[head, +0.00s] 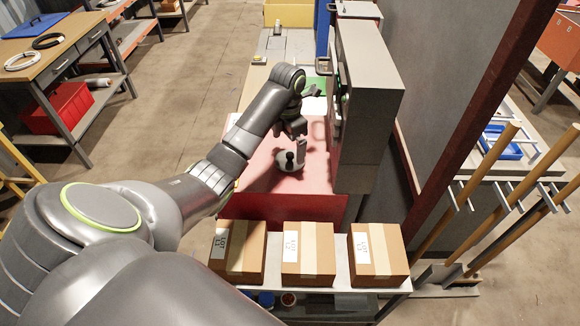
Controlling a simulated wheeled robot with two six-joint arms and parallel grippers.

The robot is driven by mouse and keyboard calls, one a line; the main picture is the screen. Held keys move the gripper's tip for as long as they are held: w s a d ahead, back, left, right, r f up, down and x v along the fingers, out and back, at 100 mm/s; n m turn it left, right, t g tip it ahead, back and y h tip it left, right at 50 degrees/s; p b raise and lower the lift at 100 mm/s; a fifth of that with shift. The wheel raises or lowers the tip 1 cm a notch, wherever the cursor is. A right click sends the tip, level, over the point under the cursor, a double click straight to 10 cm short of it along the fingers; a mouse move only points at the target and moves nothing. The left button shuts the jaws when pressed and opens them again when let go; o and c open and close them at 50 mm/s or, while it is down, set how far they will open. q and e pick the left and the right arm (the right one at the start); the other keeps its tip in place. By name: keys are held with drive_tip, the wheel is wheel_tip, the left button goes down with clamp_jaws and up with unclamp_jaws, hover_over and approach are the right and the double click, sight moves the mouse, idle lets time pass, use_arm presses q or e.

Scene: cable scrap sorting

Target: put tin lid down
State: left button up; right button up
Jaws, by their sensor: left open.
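The tin lid (281,159) is a small grey round piece with a black knob. It shows on the pale red surface (257,179) in the middle of the head view. My left gripper (297,141) is open just above and behind the lid, with its fingers close to the knob. I cannot tell whether a finger touches the lid. The far side of the lid is partly hidden by the gripper. My right gripper is not in view.
A tall grey cabinet (372,75) stands close to the right of the gripper. Several cardboard boxes (307,262) line a shelf at the front. A green patch (315,86) and a yellow bin (289,14) are farther back. The red surface left of the lid is clear.

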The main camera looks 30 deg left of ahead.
sight(290, 154)
use_arm(q)
drive_tip(key=shift+w+d+f+p, duration=0.15)
drive_tip(key=shift+f+p, duration=0.2)
drive_tip(key=shift+f, duration=1)
drive_tip(key=shift+w+f+p, duration=0.1)
drive_tip(key=shift+f+p, duration=0.2)
drive_tip(key=shift+f, duration=1)
drive_tip(key=c, duration=1)
drive_tip(key=shift+r, duration=0.15)
